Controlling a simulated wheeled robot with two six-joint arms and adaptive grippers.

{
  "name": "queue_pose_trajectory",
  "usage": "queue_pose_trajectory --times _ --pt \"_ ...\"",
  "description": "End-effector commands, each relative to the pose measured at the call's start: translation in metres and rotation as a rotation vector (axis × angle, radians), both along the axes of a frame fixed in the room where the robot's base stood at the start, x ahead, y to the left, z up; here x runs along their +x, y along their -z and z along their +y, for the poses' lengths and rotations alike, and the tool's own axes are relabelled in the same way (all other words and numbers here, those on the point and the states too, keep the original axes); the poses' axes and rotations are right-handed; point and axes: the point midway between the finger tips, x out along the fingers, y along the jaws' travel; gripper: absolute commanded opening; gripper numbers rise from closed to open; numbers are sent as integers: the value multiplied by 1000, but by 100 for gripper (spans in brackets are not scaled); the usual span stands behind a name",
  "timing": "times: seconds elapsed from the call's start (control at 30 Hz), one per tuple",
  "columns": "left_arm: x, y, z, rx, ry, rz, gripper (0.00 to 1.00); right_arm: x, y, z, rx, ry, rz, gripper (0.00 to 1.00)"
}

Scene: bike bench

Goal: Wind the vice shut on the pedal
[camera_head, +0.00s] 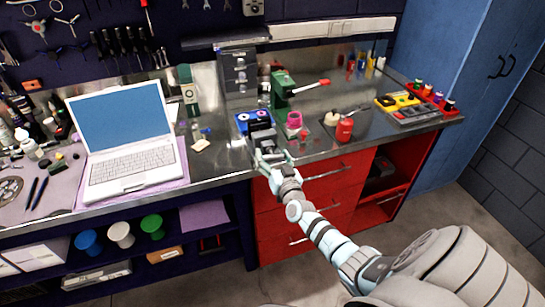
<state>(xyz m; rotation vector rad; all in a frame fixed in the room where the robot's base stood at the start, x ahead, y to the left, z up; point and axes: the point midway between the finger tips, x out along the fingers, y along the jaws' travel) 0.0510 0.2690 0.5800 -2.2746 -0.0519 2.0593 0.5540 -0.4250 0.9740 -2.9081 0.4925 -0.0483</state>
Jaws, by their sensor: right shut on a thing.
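A small blue vice (242,121) stands near the front edge of the steel bench, left of a green tool. A dark piece that looks like the pedal (259,116) is at the vice's top; whether the jaws touch it is too small to tell. My right arm reaches in from the lower right. My right gripper (262,150) is at the front of the vice, shut on what appears to be its handle, which the fingers mostly hide. My left gripper is not in view.
A green tool with a red lever (283,90), a magenta cup (294,119) and a red can (344,129) stand close right of the vice. An open laptop (130,160) is on the left. Red drawers (325,190) are below the bench.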

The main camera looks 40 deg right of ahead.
Motion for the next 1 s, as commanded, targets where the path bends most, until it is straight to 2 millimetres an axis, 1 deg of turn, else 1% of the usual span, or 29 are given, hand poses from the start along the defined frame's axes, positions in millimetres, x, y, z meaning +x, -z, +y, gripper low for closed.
queue_pose_trajectory --times 0.1,0.33,0.5,0.87,0.9,1.0 --pt "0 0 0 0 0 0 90 0 0 0 67 0 -22 41" --pt "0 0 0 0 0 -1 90 0 0 0 158 0 -54 41" --pt "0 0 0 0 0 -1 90 0 1 0 185 0 -64 41" --pt "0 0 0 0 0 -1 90 0 1 0 188 0 -65 41" --pt "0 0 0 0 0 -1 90 0 1 0 188 0 -65 76" --pt "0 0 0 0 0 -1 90 0 1 0 187 0 -64 90"
